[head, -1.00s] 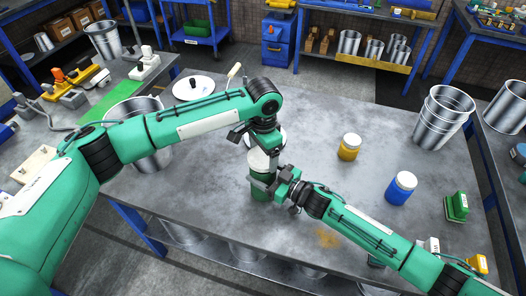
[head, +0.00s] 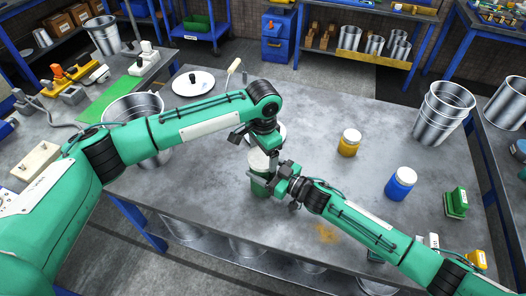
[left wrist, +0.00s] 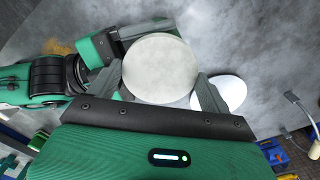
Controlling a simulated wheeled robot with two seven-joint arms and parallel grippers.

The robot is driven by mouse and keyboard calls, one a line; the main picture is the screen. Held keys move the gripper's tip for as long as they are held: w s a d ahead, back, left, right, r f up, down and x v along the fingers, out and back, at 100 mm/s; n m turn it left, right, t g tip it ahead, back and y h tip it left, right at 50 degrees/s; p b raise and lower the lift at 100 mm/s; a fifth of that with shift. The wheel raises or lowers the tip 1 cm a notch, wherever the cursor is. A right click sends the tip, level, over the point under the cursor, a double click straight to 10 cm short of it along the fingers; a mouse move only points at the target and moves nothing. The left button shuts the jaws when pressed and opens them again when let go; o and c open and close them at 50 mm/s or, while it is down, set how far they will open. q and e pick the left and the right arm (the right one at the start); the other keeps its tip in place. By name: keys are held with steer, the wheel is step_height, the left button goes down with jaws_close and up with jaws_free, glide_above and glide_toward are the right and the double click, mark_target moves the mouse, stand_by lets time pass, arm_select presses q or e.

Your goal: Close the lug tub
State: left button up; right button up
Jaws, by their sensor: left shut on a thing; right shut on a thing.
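The lug tub (head: 258,188) is a dark green round tub standing near the middle of the table. My right gripper (head: 277,180) is shut on its side; it also shows at the upper left in the left wrist view (left wrist: 112,45). A round white lid (head: 257,160) is over the tub's mouth, and it fills the space between the fingers in the left wrist view (left wrist: 160,70). My left gripper (left wrist: 160,88) is shut on the lid from above. The grippers hide the tub's rim, so I cannot tell whether the lid is seated.
A white round dish (left wrist: 232,92) lies on the table just behind the tub. A metal pail (head: 133,108) is at left. Front table is clear.

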arm_select(q)
steer(key=shift+f, duration=0.55)
steer(key=o, duration=0.9)
steer(key=shift+d, duration=0.1)
step_height(320, 180, up, 12)
arm_select(e)
steer(key=o, duration=1.4)
steer(key=shift+o, duration=0.2)
